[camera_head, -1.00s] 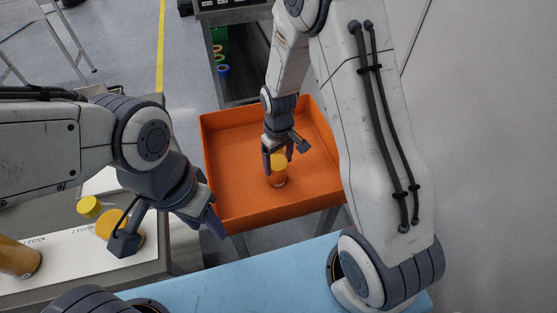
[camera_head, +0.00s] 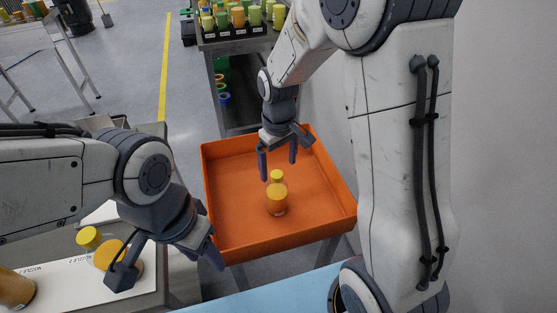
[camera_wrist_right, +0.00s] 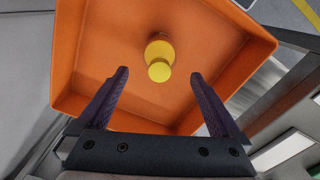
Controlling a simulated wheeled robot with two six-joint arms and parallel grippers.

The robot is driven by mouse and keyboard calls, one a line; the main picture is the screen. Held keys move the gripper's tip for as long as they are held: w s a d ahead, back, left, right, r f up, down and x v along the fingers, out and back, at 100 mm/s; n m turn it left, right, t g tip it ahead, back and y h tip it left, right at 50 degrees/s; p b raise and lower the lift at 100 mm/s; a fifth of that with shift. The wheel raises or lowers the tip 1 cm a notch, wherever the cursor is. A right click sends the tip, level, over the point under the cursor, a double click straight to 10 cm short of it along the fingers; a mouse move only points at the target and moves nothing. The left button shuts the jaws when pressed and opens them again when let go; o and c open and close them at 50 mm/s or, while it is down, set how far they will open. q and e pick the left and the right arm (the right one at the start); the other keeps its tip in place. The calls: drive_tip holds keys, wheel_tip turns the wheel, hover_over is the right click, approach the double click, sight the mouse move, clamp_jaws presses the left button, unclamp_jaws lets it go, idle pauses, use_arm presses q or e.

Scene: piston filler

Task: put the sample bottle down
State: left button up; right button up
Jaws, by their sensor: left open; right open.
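The sample bottle (camera_head: 277,197), amber with a yellow cap, stands upright on the floor of the orange tray (camera_head: 228,238). It also shows in the right wrist view (camera_wrist_right: 159,60), seen from above, ahead of the fingertips and between their lines. My right gripper (camera_head: 278,165) is open and empty above and behind the bottle, apart from it. Its two fingers show spread in the right wrist view (camera_wrist_right: 160,82). My left gripper (camera_head: 165,268) is open at the left, over the side of the white-topped bench, away from the tray.
A bench (camera_head: 75,272) at the left carries another amber bottle (camera_head: 110,255), a loose yellow cap (camera_head: 88,237) and a further bottle (camera_head: 14,288). A rack of several capped bottles (camera_head: 236,20) stands at the back. The tray is otherwise empty.

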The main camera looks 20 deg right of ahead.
drive_tip(key=shift+a+r, duration=0.1)
drive_tip(key=shift+r, duration=0.35)
drive_tip(key=s+a+r+n, duration=0.1)
drive_tip(key=s+a+r, duration=0.2)
drive_tip(key=s, duration=0.8)
drive_tip(key=s+a+r+n+y, duration=0.1)
drive_tip(key=s+a+r, duration=0.2)
drive_tip(key=s+a, duration=0.3)
drive_tip(key=s, duration=0.5)
drive_tip(key=shift+a+r+n, duration=0.2)
drive_tip(key=shift+r+n, duration=0.2)
wheel_tip(320, 180, up, 3)
drive_tip(key=p, duration=0.3)
drive_tip(key=shift+r, duration=0.1)
